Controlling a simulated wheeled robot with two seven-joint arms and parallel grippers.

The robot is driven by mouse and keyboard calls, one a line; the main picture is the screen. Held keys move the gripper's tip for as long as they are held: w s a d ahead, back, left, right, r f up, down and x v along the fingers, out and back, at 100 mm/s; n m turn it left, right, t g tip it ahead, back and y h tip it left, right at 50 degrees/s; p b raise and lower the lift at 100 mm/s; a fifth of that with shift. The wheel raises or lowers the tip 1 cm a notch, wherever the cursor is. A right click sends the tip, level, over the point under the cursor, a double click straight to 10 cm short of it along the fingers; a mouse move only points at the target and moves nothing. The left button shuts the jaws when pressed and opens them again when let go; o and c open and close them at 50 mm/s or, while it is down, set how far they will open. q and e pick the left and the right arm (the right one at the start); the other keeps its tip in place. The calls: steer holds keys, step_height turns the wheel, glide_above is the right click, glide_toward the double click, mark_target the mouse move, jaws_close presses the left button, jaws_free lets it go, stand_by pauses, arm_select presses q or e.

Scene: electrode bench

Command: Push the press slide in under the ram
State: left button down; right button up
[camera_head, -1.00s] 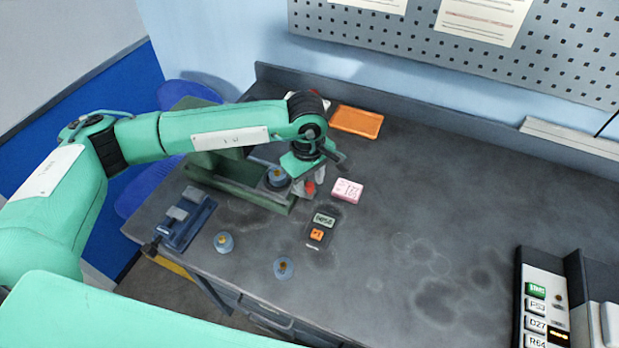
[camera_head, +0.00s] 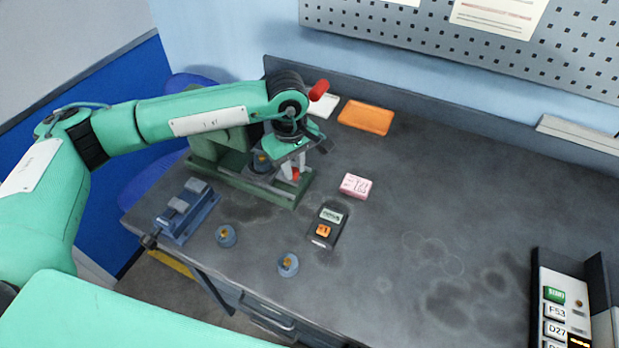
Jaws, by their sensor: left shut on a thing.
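The green press (camera_head: 292,199) stands at the back left of the bench. Its upper part and ram are mostly hidden behind my left arm. The press slide (camera_head: 262,172) is a dark plate on the press base, carrying a small grey-blue round piece with a brass top (camera_head: 261,160). A red knob (camera_head: 295,174) shows at the slide's near right end. My left gripper (camera_head: 294,168) is over that end, pointing down, shut on the red knob. Whether the round piece is directly below the ram cannot be seen. My right gripper is out of view.
A red lever handle (camera_head: 318,90) sticks up behind my left wrist. An orange tray (camera_head: 366,117), pink block (camera_head: 355,186), dark meter (camera_head: 328,226), blue fixture (camera_head: 187,211) and two round pieces (camera_head: 226,236) (camera_head: 288,264) lie around. The bench's middle is clear.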

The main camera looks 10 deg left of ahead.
arm_select(q)
steer(key=shift+w+a, duration=0.1)
steer(key=shift+a, duration=0.55)
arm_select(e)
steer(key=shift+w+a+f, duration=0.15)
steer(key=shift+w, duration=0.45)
arm_select(q)
steer(key=c, duration=1.3)
jaws_free()
steer(key=shift+r, duration=0.1)
